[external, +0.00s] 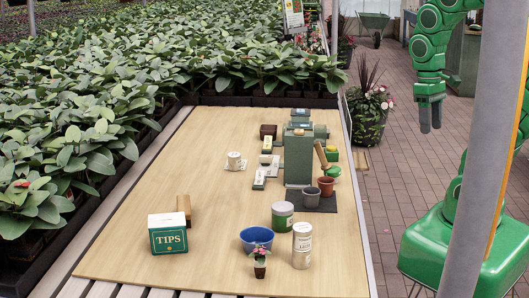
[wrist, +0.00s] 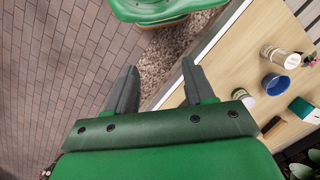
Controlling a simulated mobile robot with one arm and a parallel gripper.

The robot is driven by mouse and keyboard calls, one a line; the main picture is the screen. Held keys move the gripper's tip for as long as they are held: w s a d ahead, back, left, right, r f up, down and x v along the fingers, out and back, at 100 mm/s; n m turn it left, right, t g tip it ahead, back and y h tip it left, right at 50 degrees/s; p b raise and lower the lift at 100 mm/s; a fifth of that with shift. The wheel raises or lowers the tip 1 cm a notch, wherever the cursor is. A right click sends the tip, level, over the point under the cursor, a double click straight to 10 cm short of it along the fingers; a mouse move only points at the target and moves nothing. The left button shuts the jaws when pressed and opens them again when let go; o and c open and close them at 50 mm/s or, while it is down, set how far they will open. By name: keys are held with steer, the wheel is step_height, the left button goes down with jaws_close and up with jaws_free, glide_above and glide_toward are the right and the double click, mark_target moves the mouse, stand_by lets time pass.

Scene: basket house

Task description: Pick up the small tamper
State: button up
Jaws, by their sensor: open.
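I cannot tell for certain which object is the small tamper. A brown wooden piece (external: 184,207) stands behind the TIPS box on the table; a wooden-handled tool with a green end (external: 321,156) leans beside the dark green block-shaped unit. Both are small in view. My gripper (external: 430,116) hangs to the right of the table, over the brick floor, with its fingers pointing down. In the wrist view my gripper (wrist: 157,68) has its two fingers apart with nothing between them.
The wooden table (external: 200,160) holds a TIPS box (external: 168,236), blue bowl (external: 257,240), white canister (external: 302,246), green tin (external: 282,216), small potted plant (external: 260,262), dark green unit (external: 298,155) and pots (external: 326,187). A pole (external: 480,150) stands at right. The table's left middle is clear.

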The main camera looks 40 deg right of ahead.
steer(key=w+a+f+m+y, duration=0.35)
steer(key=w+a+y, duration=0.25)
steer(key=w+a, duration=0.45)
steer(key=w+f+m+t+y, duration=0.25)
steer(key=w+m+y, duration=0.35)
steer(key=w, duration=0.7)
steer(key=m+t+h, duration=0.2)
steer(key=m+t, duration=0.7)
steer(key=m, duration=0.9)
glide_above(338, 167)
step_height(338, 167, down, 15)
steer(key=shift+w+d+f, duration=0.1)
steer(key=shift+h, duration=0.3)
steer(key=shift+x, duration=3.85)
steer(key=shift+f, duration=0.1)
jaws_close()
